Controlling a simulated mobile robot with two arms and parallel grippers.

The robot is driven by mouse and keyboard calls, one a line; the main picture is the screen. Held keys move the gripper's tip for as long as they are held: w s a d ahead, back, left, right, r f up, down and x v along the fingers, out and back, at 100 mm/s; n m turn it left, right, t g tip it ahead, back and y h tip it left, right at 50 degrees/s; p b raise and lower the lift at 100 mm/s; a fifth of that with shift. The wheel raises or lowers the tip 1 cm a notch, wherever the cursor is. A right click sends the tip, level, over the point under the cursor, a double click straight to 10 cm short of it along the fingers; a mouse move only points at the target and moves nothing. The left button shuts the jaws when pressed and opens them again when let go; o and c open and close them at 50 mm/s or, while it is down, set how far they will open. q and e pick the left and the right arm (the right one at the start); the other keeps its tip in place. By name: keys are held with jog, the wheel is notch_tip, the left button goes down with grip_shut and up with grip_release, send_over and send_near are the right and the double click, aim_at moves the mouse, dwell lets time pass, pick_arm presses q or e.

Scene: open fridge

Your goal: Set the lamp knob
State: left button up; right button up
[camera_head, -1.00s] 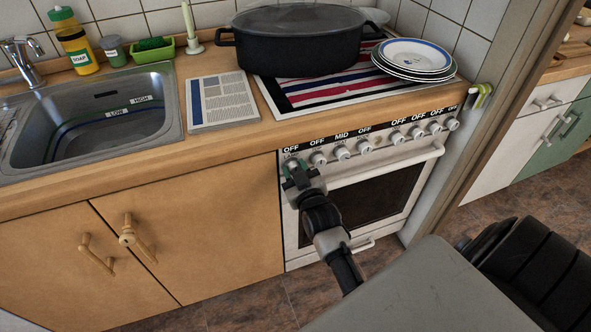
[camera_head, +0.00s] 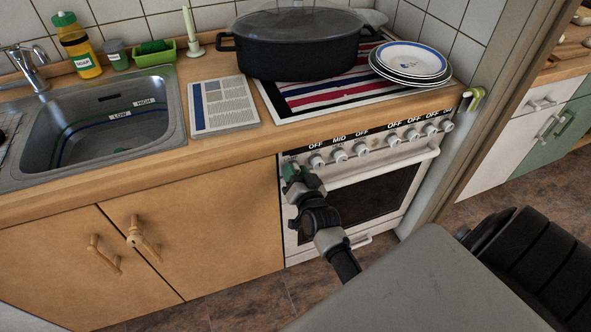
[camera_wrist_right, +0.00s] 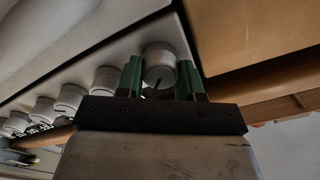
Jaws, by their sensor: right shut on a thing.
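The oven's front panel (camera_head: 375,141) carries a row of round white knobs, with labels such as OFF and MID above them. My right gripper (camera_head: 291,171) is at the left end of this row and hides the leftmost knob and its label in the head view. In the right wrist view, the end knob (camera_wrist_right: 159,57) sits between the two green fingers of my right gripper (camera_wrist_right: 160,78), which is shut on it. I cannot read which knob is the lamp one. My left gripper is not in view.
A black pot (camera_head: 300,50), a striped mat (camera_head: 340,95) and stacked plates (camera_head: 408,62) are above the oven. A sink (camera_head: 110,112) and paper sheet (camera_head: 222,106) are to the left. The oven door handle (camera_head: 385,165) runs just below the knobs.

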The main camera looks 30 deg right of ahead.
jog(key=shift+m, duration=1.5)
jog(key=o, duration=0.9)
jog(key=shift+o, duration=0.2)
jog(key=v, duration=1.1)
jog(key=shift+d+f, duration=0.1)
jog(key=shift+d, duration=0.05)
